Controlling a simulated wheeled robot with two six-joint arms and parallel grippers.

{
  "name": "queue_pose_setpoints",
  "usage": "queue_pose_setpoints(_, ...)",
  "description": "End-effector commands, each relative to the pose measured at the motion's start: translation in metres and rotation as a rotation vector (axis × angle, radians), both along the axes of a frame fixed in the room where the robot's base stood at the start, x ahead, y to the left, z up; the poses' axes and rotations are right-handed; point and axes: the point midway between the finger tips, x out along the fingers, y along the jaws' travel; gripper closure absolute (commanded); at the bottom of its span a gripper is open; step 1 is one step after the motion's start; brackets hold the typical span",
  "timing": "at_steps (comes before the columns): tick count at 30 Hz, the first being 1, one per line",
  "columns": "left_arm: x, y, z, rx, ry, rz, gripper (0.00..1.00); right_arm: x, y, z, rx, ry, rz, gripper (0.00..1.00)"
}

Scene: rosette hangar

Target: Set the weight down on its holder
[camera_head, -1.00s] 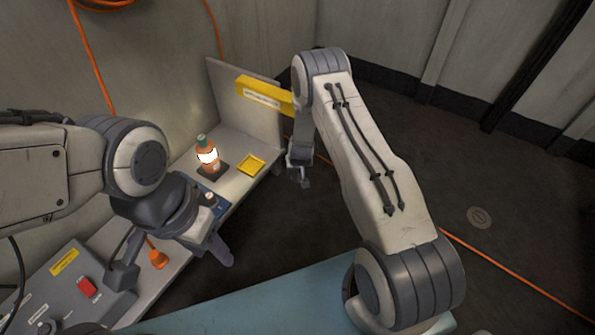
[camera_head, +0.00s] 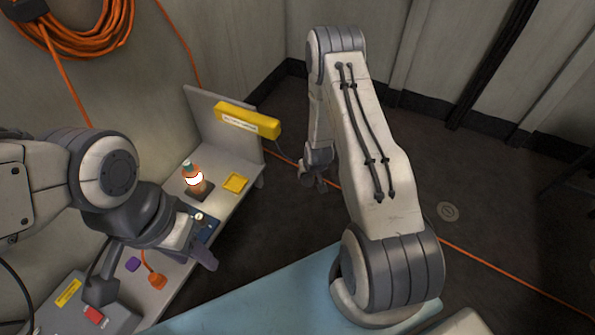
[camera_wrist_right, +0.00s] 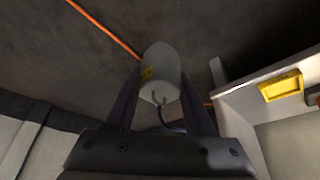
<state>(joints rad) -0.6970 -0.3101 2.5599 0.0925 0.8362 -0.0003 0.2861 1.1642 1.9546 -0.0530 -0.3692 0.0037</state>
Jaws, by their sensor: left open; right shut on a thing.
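The weight (camera_wrist_right: 161,78) is a pale grey rounded cylinder with a small yellow label, seen in the right wrist view. My right gripper (camera_wrist_right: 160,98) is shut on it, one dark finger on each side. In the head view my right gripper (camera_head: 316,178) hangs over dark floor, right of the shelf end; the weight is hard to make out there. A shallow yellow square tray (camera_head: 235,182) lies on the shelf, also in the right wrist view (camera_wrist_right: 281,87); I cannot tell if it is the holder. My left gripper (camera_head: 155,274) is open over the shelf's near part.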

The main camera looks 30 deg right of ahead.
Motion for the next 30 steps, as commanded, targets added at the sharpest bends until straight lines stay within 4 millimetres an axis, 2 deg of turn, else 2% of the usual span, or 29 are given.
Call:
queue_pose_setpoints(14,0.0,0.0,0.004,0.0,0.0,0.0,0.5,-0.003,-0.004,0.006,-0.001,-0.005,0.003,1.0)
queue_pose_setpoints(17,0.0,0.0,0.009,0.0,0.0,0.0,0.5,0.0,0.0,0.019,-0.002,-0.008,0.012,1.0)
queue_pose_setpoints(20,0.0,0.0,0.021,0.0,0.0,0.0,0.5,0.004,0.012,0.048,-0.004,-0.009,0.035,1.0)
queue_pose_setpoints(25,0.0,0.0,0.048,0.0,0.0,0.0,0.5,0.008,0.045,0.124,-0.005,-0.012,0.097,1.0)
queue_pose_setpoints(30,0.0,0.0,0.073,0.0,0.0,0.0,0.5,0.001,0.082,0.196,-0.005,-0.01,0.165,1.0)
